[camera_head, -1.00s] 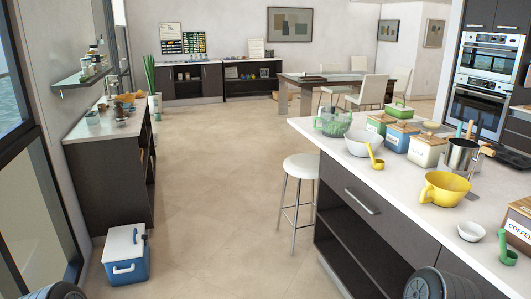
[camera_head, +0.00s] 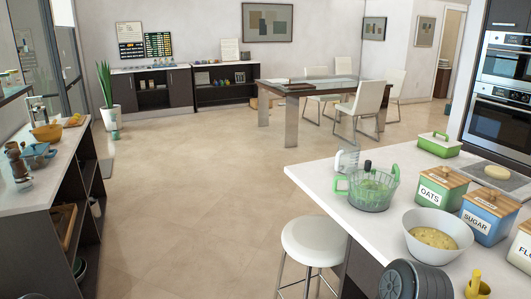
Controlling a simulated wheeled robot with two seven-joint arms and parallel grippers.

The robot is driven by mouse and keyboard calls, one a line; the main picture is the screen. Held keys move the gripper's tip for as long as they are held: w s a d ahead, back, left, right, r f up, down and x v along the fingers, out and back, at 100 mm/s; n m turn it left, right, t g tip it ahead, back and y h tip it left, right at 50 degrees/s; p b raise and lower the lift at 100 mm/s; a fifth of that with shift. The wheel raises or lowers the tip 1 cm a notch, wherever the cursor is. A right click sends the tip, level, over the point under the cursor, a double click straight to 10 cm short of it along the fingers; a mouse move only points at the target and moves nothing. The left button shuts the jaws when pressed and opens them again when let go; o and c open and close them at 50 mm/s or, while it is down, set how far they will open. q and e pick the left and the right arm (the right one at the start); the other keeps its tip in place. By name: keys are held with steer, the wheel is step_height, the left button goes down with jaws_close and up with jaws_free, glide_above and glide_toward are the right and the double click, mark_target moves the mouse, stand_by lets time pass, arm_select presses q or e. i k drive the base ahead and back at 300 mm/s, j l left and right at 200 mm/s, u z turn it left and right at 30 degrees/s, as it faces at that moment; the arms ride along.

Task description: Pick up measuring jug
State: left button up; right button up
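Neither of my grippers is in view.
The island counter (camera_head: 330,186) also holds a white bowl of yellow food (camera_head: 436,236), oats (camera_head: 440,188) and sugar (camera_head: 487,216) canisters and a green box (camera_head: 439,145). A white stool (camera_head: 314,241) stands at its left side. Open floor (camera_head: 190,200) lies between island and left cabinet.

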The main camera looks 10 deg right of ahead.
mark_target(347, 155)
steer(key=i, duration=2.25)
steer(key=i+z, duration=0.25)
steer(key=z, duration=0.2)
